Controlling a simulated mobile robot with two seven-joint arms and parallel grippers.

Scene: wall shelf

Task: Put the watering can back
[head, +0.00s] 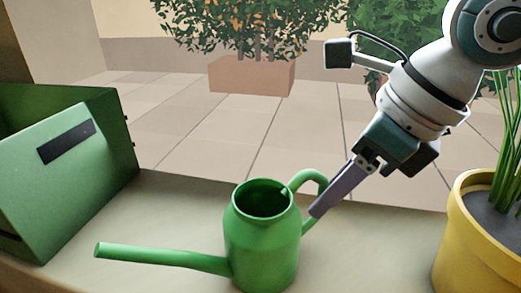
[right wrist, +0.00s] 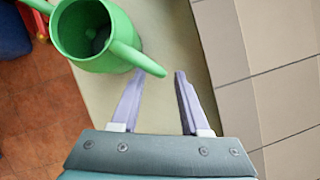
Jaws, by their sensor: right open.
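The green watering can (head: 262,240) stands upright on a pale ledge, its long spout pointing left and its handle curving up on the right. My right gripper (head: 318,211) is at the handle's right side in the head view. In the right wrist view the can (right wrist: 88,38) is at upper left, and my right gripper (right wrist: 160,76) is open. The end of the handle (right wrist: 140,60) reaches between the fingertips or just in front of them; contact cannot be told. My left gripper is not in view.
A green box (head: 90,190) with a dark slot stands on the ledge (head: 180,215) at left. A yellow pot (head: 470,235) with a plant stands at right. Beyond the ledge are a tiled floor and a planter (head: 252,76) with a shrub.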

